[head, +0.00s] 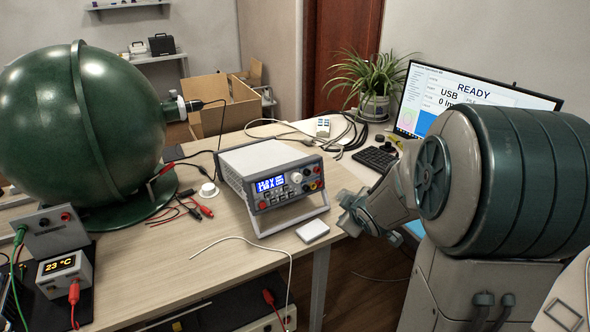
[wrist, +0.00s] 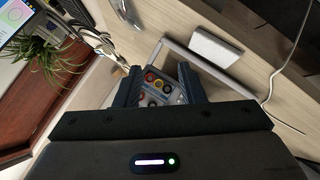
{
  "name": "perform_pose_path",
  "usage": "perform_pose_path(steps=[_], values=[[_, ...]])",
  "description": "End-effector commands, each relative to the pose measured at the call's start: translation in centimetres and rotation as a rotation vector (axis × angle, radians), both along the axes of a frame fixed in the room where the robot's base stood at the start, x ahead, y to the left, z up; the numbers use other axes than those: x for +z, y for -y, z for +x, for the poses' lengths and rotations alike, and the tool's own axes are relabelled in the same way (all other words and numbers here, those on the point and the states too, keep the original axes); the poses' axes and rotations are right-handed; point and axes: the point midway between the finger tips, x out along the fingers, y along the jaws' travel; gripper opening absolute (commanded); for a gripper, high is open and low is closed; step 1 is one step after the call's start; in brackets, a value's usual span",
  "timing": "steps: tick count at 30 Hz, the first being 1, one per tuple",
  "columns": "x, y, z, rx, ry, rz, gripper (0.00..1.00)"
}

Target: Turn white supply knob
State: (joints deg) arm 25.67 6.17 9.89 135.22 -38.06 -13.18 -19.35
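The power supply (head: 262,172) is a white and grey box with a lit blue display, tilted up on its front stand on the wooden table. The supply's front panel (wrist: 160,92) shows beyond and between the fingers; I cannot clearly pick out the white knob there.
A small white box (head: 312,231) lies in front of the supply. A large green sphere (head: 82,125) stands at the left, with loose red and black leads (head: 190,208) near it. A monitor (head: 465,95), plant (head: 375,82) and keyboard (head: 375,159) are at the back right.

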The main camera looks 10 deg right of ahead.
Motion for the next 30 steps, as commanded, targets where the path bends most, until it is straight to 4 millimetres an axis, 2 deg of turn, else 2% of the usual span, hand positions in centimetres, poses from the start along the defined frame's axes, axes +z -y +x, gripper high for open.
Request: perform_pose_path(steps=[3, 6, 9, 13, 18, 22, 26, 30], values=[[-0.7, 0.3, 2.5, 0.173, 0.110, -0.009, 0.36], [-1.0, -0.1, 3.7, 0.320, 0.224, 0.005, 0.36], [-0.9, -0.6, 4.1, 0.451, 0.349, 0.038, 0.36], [-0.4, -1.0, 3.6, 0.576, 0.506, 0.090, 0.36], [0.5, -1.2, 2.5, 0.660, 0.650, 0.141, 0.36], [0.9, -1.4, 2.3, 0.686, 0.695, 0.156, 0.36], [1.0, -2.2, 3.2, 0.691, 0.701, 0.160, 0.36], [1.0, -3.7, 5.3, 0.691, 0.701, 0.160, 0.36]])
